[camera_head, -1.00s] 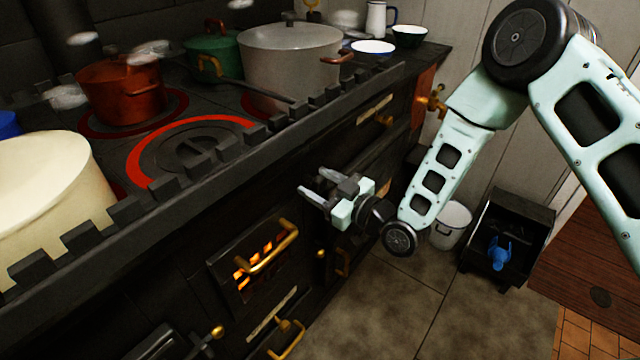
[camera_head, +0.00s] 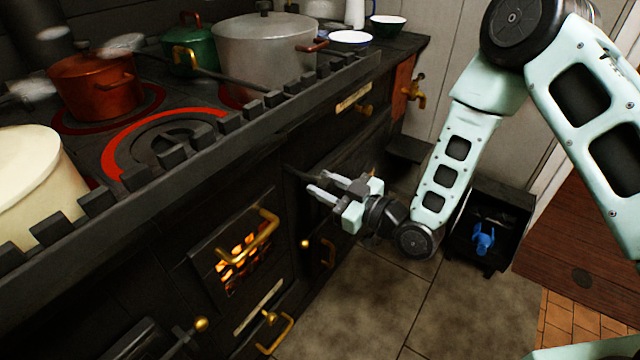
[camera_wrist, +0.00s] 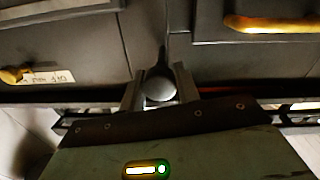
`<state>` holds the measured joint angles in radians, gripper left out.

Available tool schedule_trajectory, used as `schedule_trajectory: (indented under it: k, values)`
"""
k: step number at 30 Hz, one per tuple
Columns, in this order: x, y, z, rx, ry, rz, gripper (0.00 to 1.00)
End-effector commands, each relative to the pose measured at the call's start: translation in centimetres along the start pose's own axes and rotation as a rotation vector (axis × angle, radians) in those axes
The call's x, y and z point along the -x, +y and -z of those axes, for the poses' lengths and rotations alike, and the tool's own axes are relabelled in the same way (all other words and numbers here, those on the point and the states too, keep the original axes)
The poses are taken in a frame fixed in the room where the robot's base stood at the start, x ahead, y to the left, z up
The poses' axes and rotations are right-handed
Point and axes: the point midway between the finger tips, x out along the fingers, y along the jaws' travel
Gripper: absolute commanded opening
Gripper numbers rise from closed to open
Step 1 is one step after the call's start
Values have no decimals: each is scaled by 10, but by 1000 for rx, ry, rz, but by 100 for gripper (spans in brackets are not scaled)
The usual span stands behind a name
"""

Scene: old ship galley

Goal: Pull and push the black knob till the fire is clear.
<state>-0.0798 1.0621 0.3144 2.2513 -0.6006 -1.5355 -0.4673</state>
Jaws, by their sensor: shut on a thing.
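The black knob (camera_wrist: 160,88) is a round dark ball on a thin stem. In the wrist view it sits between the two fingers of my gripper (camera_wrist: 160,95), which are shut on it. In the head view my gripper (camera_head: 322,185) is at the stove front, right of the fire door and slightly higher; the knob is hard to make out there against the dark stove. The fire (camera_head: 238,262) glows orange and yellow behind the barred opening of the fire door (camera_head: 206,262), which has a brass handle (camera_head: 262,235).
The stove top carries a red pot (camera_head: 95,88), a green pot (camera_head: 190,55), a large grey pot (camera_head: 262,60) and a cream pot (camera_head: 30,190). A notched rail (camera_head: 190,160) edges it. Brass handles stick out along the front. A black bin (camera_head: 497,215) stands right of my arm.

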Motion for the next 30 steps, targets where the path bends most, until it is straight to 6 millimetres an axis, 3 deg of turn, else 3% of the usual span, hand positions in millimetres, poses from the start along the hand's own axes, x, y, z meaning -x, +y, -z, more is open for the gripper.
schedule_trajectory:
  k: [4,5,7,22,26,30]
  values:
    - [0,0,0,-1,0,1,0]
    - [0,0,0,-1,-1,1,35]
    - [0,0,0,-1,0,1,54]
    - [4,0,0,0,-1,0,54]
    - [22,1,-1,0,-3,-1,54]
    - [53,0,-2,-2,-5,-2,54]
